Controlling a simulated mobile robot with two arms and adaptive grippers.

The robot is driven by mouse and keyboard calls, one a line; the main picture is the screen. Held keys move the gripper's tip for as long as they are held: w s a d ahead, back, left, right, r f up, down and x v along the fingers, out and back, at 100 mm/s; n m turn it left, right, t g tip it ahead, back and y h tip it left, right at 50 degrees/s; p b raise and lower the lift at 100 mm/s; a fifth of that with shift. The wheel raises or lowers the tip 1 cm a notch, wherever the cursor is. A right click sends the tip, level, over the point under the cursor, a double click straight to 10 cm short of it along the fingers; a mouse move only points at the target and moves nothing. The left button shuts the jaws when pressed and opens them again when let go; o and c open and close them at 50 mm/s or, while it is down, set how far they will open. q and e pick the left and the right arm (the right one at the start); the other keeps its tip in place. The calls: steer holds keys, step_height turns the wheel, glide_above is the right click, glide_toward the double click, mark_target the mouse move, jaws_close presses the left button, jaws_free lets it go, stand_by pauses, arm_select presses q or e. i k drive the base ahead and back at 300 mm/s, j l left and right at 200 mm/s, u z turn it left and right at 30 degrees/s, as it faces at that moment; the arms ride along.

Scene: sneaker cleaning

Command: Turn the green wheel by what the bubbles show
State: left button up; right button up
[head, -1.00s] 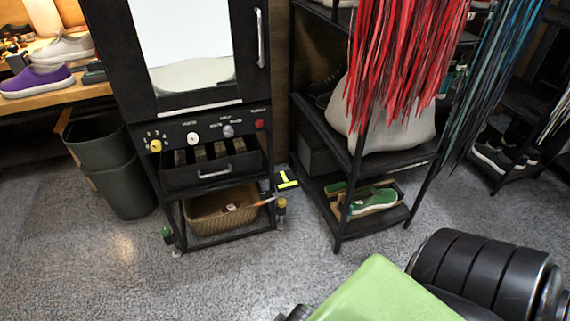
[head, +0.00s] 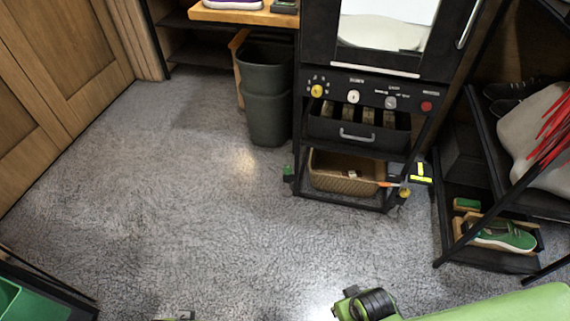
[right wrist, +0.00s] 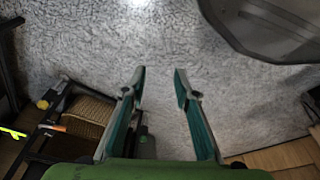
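The green wheel (head: 288,172) is small and sits at the front left foot of the black stand (head: 350,205). A small green piece, likely this wheel, also shows in the right wrist view (right wrist: 143,138), low between the fingers and apart from them. The level (head: 422,173) has two bright yellow vials at right angles, on the stand's right side; the bubbles are too small to read. A yellow wheel (head: 405,192) is at the stand's right foot. My right gripper (right wrist: 158,82) is open and empty. My left gripper is not in view.
The stand's black drawer (head: 358,133) and wicker basket (head: 345,182) are above the floor. A dark bin (head: 266,100) stands left of it, a shoe rack (head: 490,262) right. A green crate (head: 20,300) is at lower left.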

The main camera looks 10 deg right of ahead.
mark_target(287, 169)
steer(key=i+j+z, duration=0.3)
steer(key=i+j, duration=0.2)
steer(key=i+j+z, duration=0.25)
steer(key=i+j, duration=0.2)
steer(key=j, duration=0.15)
